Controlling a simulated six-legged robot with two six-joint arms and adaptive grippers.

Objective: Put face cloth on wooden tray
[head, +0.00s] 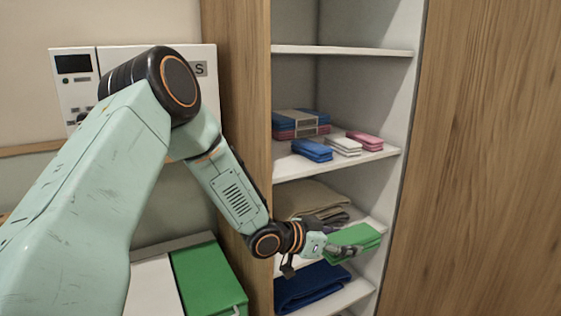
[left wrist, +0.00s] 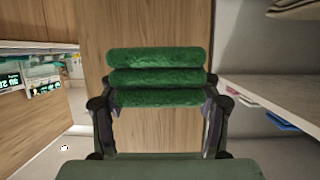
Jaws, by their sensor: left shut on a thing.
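The green face cloth (head: 357,237) is folded in layers. In the head view my left gripper (head: 342,250) is shut on it, at the front of the open cupboard by the lower shelves. In the left wrist view the green face cloth (left wrist: 160,77) shows as stacked thick folds between the two fingers of my left gripper (left wrist: 160,108). No wooden tray shows in either view. My right gripper is not in view.
The cupboard shelf (head: 390,152) above holds folded blue, white and pink cloths (head: 342,146). A beige folded textile (head: 305,198) lies behind my gripper, and a dark blue one (head: 310,287) lies below. Wooden cupboard panels (head: 480,150) flank the opening. A green-lidded bin (head: 207,280) stands at lower left.

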